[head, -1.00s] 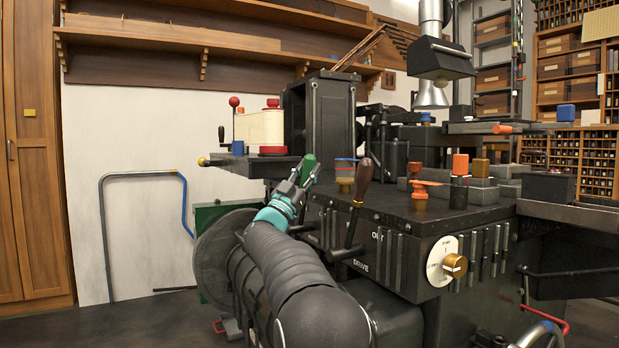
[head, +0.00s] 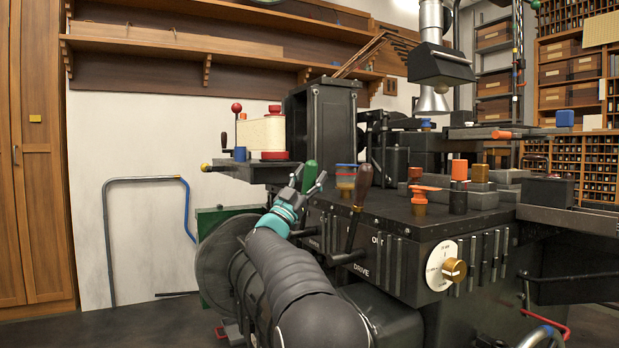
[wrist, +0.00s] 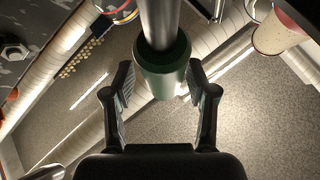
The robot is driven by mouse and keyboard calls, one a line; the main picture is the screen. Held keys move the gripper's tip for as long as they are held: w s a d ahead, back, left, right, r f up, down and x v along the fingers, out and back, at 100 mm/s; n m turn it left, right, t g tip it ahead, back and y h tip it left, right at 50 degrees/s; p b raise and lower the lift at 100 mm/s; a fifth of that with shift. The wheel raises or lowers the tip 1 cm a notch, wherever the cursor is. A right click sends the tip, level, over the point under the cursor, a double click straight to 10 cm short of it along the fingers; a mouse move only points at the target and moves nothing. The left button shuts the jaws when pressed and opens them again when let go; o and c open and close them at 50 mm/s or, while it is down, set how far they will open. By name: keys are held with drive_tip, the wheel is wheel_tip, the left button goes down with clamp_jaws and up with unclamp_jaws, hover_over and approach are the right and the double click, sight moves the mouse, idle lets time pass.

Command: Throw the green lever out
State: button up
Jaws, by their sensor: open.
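The green lever handle (head: 310,176) stands upright at the left front of the black machine in the head view. In the wrist view its green grip (wrist: 162,72) hangs from a grey rod between my two fingers. My gripper (head: 309,182) is open at the green handle, with a finger on either side. In the wrist view both fingers of my gripper (wrist: 160,98) stand apart from the grip, with gaps on both sides. The lever's lower part is hidden behind my gripper and arm in the head view.
A brown-handled lever (head: 363,188) stands close to the right, by the word DRIVE. The machine's black top (head: 385,208) carries orange and brown knobs. A dial (head: 445,264) is on its front. A shelf (head: 281,158) with a paper roll is behind.

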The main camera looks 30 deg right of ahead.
drive_tip(key=v, duration=1.2)
drive_tip(key=shift+g, duration=0.3)
drive_tip(key=shift+w+a+r, duration=0.1)
drive_tip(key=shift+a, duration=0.05)
